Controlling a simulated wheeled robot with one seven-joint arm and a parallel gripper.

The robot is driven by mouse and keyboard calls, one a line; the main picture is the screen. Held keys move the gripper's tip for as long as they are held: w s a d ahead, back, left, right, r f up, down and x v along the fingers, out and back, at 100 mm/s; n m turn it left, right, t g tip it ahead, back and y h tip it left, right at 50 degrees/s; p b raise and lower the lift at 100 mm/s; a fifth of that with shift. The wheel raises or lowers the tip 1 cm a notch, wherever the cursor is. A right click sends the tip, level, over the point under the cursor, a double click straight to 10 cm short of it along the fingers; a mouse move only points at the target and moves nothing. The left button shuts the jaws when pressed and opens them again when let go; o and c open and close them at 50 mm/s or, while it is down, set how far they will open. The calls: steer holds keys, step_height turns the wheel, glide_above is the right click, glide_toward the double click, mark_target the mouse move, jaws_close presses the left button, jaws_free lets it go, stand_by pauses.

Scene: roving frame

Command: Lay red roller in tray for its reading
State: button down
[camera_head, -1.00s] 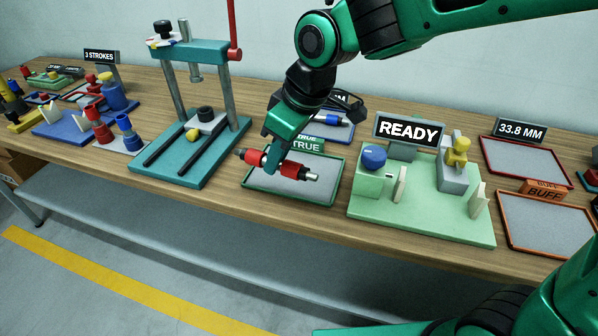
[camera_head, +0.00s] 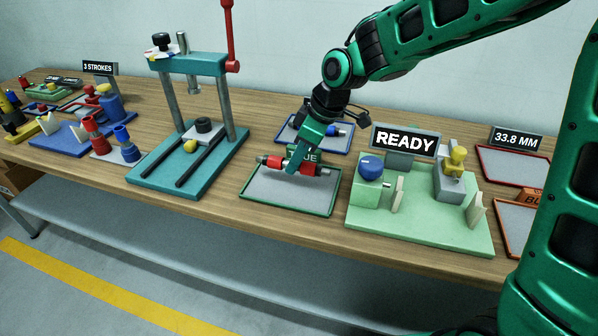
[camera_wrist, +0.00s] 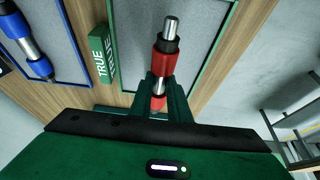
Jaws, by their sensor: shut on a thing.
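The red roller (camera_head: 309,169) has red bands and metal ends. My gripper (camera_head: 295,166) is shut around its middle and holds it crosswise over the back part of the green-rimmed tray (camera_head: 285,196), close to the TRUE sign (camera_head: 311,157). I cannot tell whether the roller touches the tray. In the wrist view, the roller (camera_wrist: 167,60) stretches away between the fingers of my gripper (camera_wrist: 164,92), over the tray's grey floor (camera_wrist: 203,30). The tray looks otherwise empty.
Behind is a blue-rimmed tray (camera_head: 291,131) with a blue roller (camera_head: 337,130). A teal press (camera_head: 184,178) stands left. A pale green fixture with a READY sign (camera_head: 405,140) stands right, close to the tray. A red-rimmed tray (camera_head: 512,168) by a 33.8 MM sign is farther right.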

mark_target(296, 184)
steer(key=shift+f, duration=2)
steer(key=c, duration=1.7)
jaws_free()
steer(key=shift+f, duration=0.15)
steer(key=shift+o, duration=0.2)
steer(key=v, duration=1.2)
